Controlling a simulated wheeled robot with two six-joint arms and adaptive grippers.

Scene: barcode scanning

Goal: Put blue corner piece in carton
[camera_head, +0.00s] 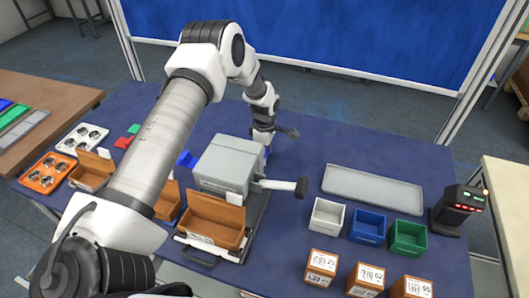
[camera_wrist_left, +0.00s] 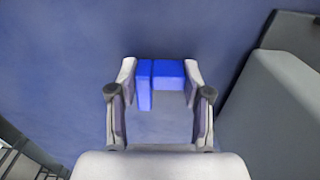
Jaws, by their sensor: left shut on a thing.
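A blue corner piece (camera_wrist_left: 166,74), L-shaped, lies between the two fingertips of my left gripper (camera_wrist_left: 160,82) in the left wrist view. The fingers are shut on it, one on each side. In the head view my left gripper (camera_head: 265,144) is behind the grey machine, which hides much of it; a bit of blue (camera_head: 268,152) shows there. Open brown cartons stand in front of and left of the machine: one at the front (camera_head: 212,222), one partly behind my arm (camera_head: 167,202), and one at the left (camera_head: 93,174). My right gripper is not in view.
A grey tray (camera_head: 372,188), small bins (camera_head: 367,227) and a black scanner (camera_head: 459,207) are at the right.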

